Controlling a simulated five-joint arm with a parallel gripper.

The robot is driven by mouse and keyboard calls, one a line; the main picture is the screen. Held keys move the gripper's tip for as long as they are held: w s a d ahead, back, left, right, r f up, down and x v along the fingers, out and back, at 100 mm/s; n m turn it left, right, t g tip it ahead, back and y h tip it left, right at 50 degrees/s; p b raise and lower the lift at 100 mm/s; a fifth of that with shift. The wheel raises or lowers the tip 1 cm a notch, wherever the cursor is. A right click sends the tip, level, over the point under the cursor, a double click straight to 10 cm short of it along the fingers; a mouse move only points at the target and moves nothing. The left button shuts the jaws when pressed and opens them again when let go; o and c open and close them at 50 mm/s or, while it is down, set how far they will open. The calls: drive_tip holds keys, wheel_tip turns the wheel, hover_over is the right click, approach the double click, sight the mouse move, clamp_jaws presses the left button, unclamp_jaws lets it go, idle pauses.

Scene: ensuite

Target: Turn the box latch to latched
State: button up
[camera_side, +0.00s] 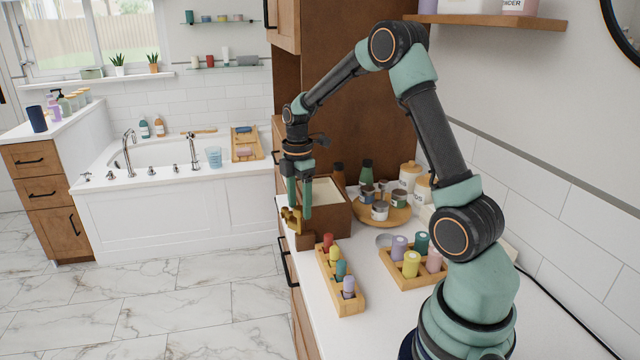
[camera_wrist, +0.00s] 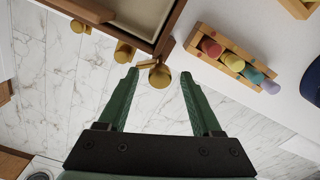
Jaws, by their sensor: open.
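The brown wooden box (camera_side: 330,222) with a pale interior stands at the counter's left edge in the side view. Its wall (camera_wrist: 171,28) shows at the top of the wrist view. The brass latch (camera_side: 290,217) is on the box's near left side. In the wrist view its round knob (camera_wrist: 160,77) appears between my fingertips, joined to a short wooden piece by the box corner. My gripper (camera_side: 299,212) points down at the latch with green fingers. In the wrist view my gripper (camera_wrist: 159,74) is open, with gaps visible on both sides of the knob. Contact is not visible.
Other brass fittings (camera_wrist: 124,52) sit along the box side. A wooden rack (camera_side: 342,282) of several coloured pegs stands near the box. A second peg holder (camera_side: 408,275) and a round tray (camera_side: 385,219) of jars are to the right. The floor lies beyond the counter edge.

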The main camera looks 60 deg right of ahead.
clamp_jaws()
drive_tip(key=shift+m, duration=2.9)
unclamp_jaws()
